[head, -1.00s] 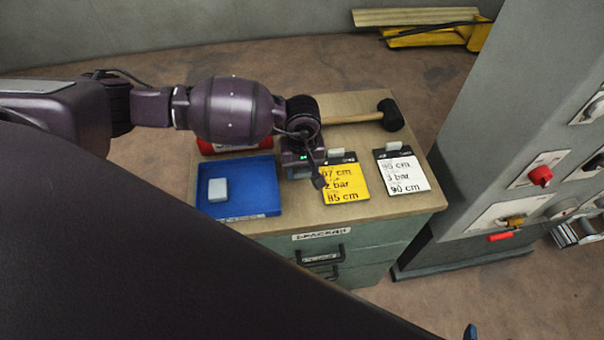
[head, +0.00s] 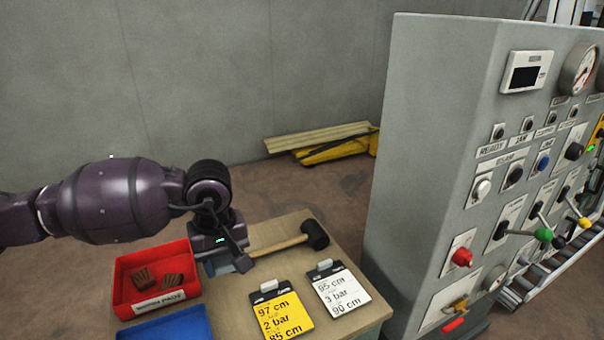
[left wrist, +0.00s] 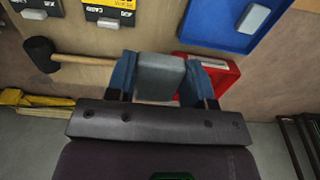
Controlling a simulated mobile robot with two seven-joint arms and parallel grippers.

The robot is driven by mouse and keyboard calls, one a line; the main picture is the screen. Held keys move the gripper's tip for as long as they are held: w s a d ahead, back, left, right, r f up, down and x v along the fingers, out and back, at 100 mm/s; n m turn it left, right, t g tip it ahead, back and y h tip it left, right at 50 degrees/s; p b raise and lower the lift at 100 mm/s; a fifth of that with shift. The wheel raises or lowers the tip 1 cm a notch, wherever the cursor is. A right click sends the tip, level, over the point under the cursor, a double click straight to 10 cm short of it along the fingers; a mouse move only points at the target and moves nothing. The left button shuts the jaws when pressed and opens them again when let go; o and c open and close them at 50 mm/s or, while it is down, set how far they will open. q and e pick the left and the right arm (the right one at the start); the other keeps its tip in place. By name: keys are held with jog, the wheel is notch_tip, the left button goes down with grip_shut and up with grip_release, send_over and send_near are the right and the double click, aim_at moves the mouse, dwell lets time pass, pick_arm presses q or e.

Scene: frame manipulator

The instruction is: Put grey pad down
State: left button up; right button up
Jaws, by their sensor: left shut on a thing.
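My left gripper (head: 230,264) is at the back of the wooden cabinet top, between the red tray and the mallet handle. Its two blue-padded fingers (left wrist: 160,82) are shut on a grey pad (left wrist: 159,70), clear in the left wrist view. In the head view the pad is mostly hidden by the gripper. I cannot tell whether it touches the wood. A second light grey pad (left wrist: 252,18) lies in the blue tray (left wrist: 213,36). My right gripper is not in view.
The red tray (head: 120,290) holds brown blocks (head: 158,280). The mallet (head: 314,235) lies right of the gripper. A yellow card (head: 280,315) and a white card (head: 343,295) lie in front. A grey control panel (head: 425,130) stands at right. Bare wood (head: 225,300) shows before the gripper.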

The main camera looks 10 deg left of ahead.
pick_arm(q)
jog(key=m, duration=0.3)
jog(key=shift+w+a+f+m, duration=0.1)
jog(key=shift+w+m, duration=0.2)
jog(key=m, duration=0.2)
jog(key=f, duration=0.1)
jog(key=shift+w+d+m, duration=0.3)
jog(key=shift+m, duration=0.1)
jog(key=shift+d+f+m, duration=0.25)
jog(key=shift+f+m, duration=0.05)
jog(key=shift+m, duration=0.1)
jog(key=shift+d+f, duration=0.5)
jog(key=shift+f, duration=0.05)
jog(key=shift+s+d+f, duration=0.15)
jog(key=shift+s, duration=0.05)
jog(key=shift+s, duration=0.1)
